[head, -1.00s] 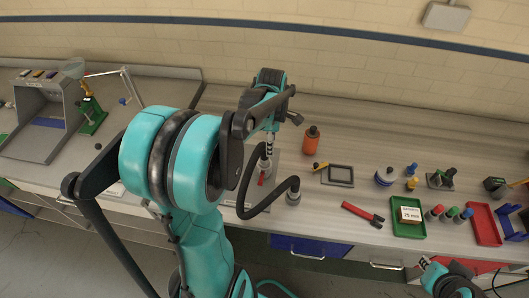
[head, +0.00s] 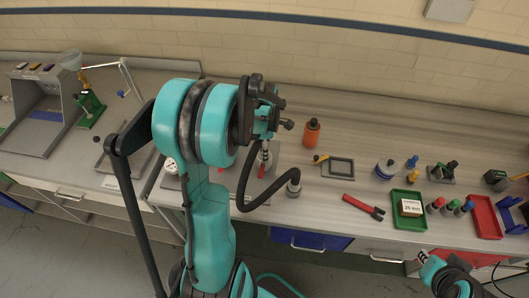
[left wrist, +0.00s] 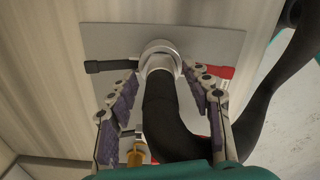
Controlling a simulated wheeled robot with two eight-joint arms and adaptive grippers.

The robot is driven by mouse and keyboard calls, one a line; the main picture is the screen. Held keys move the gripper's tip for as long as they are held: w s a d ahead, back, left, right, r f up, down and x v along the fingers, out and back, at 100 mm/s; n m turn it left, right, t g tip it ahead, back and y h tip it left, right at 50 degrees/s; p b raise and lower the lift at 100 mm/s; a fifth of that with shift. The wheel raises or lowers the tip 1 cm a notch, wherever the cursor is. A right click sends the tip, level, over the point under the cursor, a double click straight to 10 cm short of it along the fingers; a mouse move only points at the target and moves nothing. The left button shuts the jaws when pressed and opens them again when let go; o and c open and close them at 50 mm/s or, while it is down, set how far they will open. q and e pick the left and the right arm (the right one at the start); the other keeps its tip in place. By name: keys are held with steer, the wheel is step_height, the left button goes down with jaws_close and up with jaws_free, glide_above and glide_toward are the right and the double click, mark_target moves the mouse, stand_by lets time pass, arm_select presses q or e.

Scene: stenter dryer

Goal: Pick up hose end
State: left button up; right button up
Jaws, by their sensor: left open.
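The black hose (head: 240,191) curves on the bench in the head view, from a grey fitting (head: 294,189) round to a plate beneath my left arm. In the left wrist view the hose (left wrist: 163,112) meets a silver collar (left wrist: 160,55) on a grey plate (left wrist: 110,41). My left gripper (left wrist: 164,95) is open, with its purple-padded fingers on either side of the hose, apart from it. In the head view the left gripper is mostly hidden by its own wrist. My right gripper (head: 452,283) is at the lower right edge; its fingers are not clear.
A black lever (left wrist: 108,66) and a red lever (left wrist: 215,72) flank the collar. A brass fitting (left wrist: 136,152) lies near the left finger. An orange bottle (head: 311,132), a dark-framed tray (head: 338,168), a red tool (head: 362,206) and a green tray (head: 408,204) stand to the right.

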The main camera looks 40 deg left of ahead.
arm_select(q)
jaws_close()
steer(key=shift+r, duration=0.1)
